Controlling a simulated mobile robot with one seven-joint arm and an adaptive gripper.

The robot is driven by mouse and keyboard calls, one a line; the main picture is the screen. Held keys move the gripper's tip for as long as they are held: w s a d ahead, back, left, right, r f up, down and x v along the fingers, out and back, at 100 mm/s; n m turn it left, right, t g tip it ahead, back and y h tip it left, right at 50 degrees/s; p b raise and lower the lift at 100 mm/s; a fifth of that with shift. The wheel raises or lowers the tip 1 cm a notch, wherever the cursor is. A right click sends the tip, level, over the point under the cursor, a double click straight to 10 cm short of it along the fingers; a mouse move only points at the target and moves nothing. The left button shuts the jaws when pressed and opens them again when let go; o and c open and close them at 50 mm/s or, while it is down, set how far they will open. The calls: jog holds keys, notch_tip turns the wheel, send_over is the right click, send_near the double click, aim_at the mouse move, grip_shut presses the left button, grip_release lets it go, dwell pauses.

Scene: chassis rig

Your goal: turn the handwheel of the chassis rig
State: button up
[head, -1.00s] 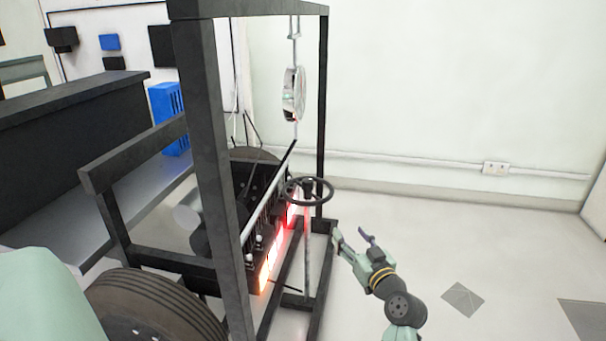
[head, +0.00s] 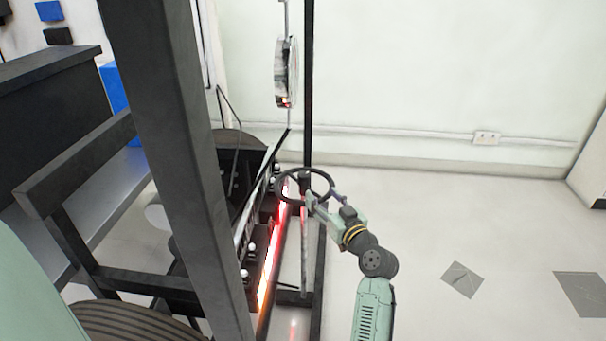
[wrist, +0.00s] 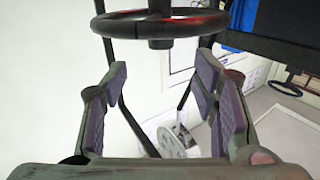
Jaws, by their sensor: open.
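The black handwheel (head: 291,174) lies roughly flat on top of a thin post beside the chassis rig (head: 180,150) in the head view. My gripper (head: 325,196) is at the wheel's near right side, and its fingers overlap the rim there in the picture. In the wrist view the handwheel (wrist: 160,24) crosses the top, with its hub partly cut off by the frame edge. My gripper (wrist: 165,95) is open there, one finger on each side, with nothing seen between the pads but background. I cannot tell whether a finger touches the rim.
A dark upright post (head: 175,150) of the frame stands left of the wheel. Glowing red-orange lights (head: 270,262) run along the rig's side. A round silver part (head: 286,72) hangs beyond the wheel. The floor (head: 430,220) to the right is clear apart from flat grey patches.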

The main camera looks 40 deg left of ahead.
aim_at(308, 179)
jog(key=p+x, duration=0.2)
jog(key=x, duration=0.8)
jog(key=shift+w+a, duration=0.1)
grip_shut()
dwell(0.4)
